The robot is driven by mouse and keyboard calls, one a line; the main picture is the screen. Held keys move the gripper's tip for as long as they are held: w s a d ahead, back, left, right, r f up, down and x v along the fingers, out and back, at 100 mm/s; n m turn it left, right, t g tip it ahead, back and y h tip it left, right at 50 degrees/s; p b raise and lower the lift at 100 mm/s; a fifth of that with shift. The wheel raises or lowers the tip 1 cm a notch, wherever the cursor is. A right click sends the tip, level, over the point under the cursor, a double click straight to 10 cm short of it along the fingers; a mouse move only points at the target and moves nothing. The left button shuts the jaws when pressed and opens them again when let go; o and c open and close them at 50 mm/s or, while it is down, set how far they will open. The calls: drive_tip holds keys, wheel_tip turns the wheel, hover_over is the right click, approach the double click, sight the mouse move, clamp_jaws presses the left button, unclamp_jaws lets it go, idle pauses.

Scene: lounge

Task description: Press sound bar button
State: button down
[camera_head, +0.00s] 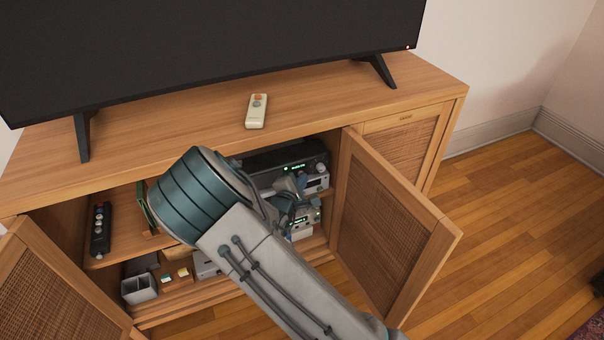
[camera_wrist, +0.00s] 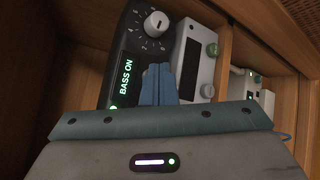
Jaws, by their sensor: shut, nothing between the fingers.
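In the head view my arm hides part of the shelves and the gripper (camera_head: 300,184) shows just below the black unit.
A white device (camera_wrist: 195,60) with a green knob stands beside the black one. The cabinet doors are open, the right door (camera_head: 385,225) close to my arm. A remote (camera_head: 256,111) lies on the cabinet top below the TV (camera_head: 200,45).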

idle(0.3)
drive_tip(key=shift+s+d+p, duration=0.1)
drive_tip(key=shift+s+p, duration=0.3)
drive_tip(key=shift+p, duration=0.05)
drive_tip(key=s+d+p, duration=0.1)
drive_tip(key=s+d, duration=0.1)
drive_tip(key=s, duration=0.3)
drive_tip(key=shift+s+d+p, duration=0.2)
drive_tip(key=shift+s+p, duration=0.05)
drive_tip(key=shift+p, duration=0.05)
